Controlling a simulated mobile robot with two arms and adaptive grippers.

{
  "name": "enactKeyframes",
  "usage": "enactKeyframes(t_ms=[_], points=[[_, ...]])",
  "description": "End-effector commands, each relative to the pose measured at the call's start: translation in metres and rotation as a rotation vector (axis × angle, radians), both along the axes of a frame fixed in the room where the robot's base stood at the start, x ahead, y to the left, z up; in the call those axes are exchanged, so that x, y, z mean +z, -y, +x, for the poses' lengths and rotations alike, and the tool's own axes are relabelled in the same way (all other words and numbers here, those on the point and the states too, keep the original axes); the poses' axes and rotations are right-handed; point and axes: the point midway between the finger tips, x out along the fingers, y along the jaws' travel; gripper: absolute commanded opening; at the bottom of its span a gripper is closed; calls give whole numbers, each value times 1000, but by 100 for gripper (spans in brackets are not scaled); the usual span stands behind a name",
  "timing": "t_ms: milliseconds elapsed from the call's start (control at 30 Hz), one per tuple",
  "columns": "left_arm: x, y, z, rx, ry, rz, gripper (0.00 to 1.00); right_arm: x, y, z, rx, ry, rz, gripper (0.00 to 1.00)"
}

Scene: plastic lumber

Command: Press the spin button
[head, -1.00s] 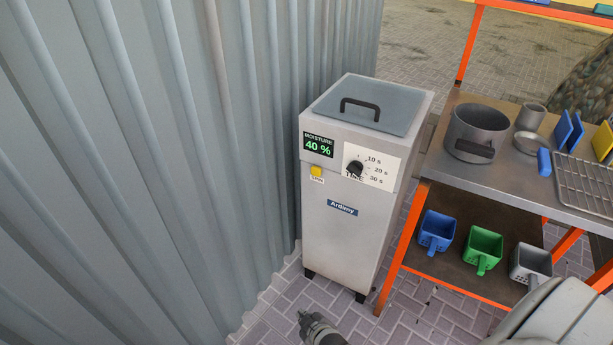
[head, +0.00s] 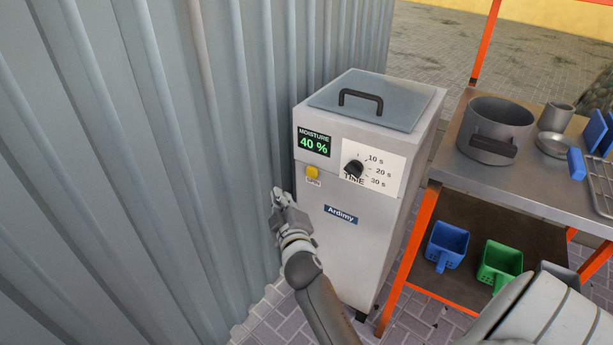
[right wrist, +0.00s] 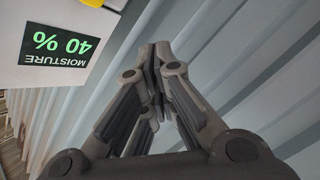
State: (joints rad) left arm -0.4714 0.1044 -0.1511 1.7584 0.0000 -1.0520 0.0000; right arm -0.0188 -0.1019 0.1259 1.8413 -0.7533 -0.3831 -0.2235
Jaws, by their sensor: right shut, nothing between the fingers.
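The spin button (head: 312,172) is a small yellow knob on the front of the grey Ardimy machine (head: 350,245), with a small label under it. It sits below the green "MOISTURE 40 %" display (head: 314,142). My right gripper (head: 277,193) is shut and empty, a little below and left of the button and apart from it in the picture. In the right wrist view the closed fingers (right wrist: 155,52) point toward the corrugated wall, and the yellow button (right wrist: 92,3) is cut off at the top edge. My left gripper is not in view.
A black time dial (head: 353,169) is right of the button. The machine's lid (head: 370,100) is closed. A corrugated wall (head: 150,170) stands close on the left. A shelf (head: 455,172) with a pot (head: 497,125) and scoops stands on the right.

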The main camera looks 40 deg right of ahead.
Motion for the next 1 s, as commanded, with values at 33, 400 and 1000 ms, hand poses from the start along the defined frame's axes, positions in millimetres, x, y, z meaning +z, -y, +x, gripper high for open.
enactKeyframes(t_ms=[33, 400, 1000], points=[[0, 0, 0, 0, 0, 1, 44, 1, 0, 0, -1, 1, -1, 0], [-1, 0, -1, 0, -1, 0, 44, 0, 4, 2, 0, 0, -1, 0], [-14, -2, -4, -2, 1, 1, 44, 1, 71, 30, 1, 1, 0, 0]])
